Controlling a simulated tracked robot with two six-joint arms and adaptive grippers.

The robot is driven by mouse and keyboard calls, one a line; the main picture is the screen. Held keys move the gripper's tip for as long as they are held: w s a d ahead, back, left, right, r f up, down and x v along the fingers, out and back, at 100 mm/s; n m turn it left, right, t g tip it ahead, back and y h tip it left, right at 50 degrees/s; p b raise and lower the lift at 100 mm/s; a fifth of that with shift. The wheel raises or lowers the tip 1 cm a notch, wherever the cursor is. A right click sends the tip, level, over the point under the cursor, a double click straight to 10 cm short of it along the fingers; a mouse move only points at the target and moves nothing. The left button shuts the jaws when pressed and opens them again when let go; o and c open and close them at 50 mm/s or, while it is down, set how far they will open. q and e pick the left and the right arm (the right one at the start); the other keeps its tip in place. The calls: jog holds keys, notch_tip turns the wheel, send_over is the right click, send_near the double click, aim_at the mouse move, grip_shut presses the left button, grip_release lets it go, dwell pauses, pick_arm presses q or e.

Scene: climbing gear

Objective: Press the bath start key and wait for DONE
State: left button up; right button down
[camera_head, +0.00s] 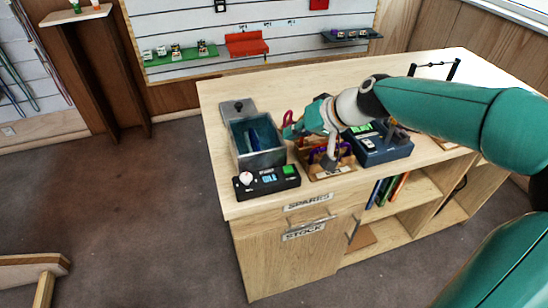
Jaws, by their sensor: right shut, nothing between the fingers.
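The bath is a grey open tank (275,159) on the wooden counter, with something dark blue inside. In front of it sits a black control box (267,188) with a white round knob (246,178), a small blue panel (269,179) and a green panel (289,169). Their lettering is too small to read, so I cannot tell which is the start key or whether DONE shows. My right gripper (329,163) is shut and empty, pointing down over a wooden tray right of the control box, apart from the green panel. My left gripper is out of view.
A grey lid (238,107) with a dark knob lies behind the tank. The wooden tray (317,174) holds purple items. A dark blue box (386,157) stands right of it. My right arm crosses above the counter (215,101). The counter's front edge is just below the control box.

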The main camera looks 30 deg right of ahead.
aim_at(288, 170)
jog(key=shift+r, duration=0.2)
notch_tip(288, 170, down, 8)
jog(key=b, duration=0.6)
jog(key=shift+f+b, duration=0.45)
jog(key=shift+b, duration=0.25)
dwell(1.0)
jog(key=shift+f+b, duration=0.35)
jog(key=shift+b, duration=0.2)
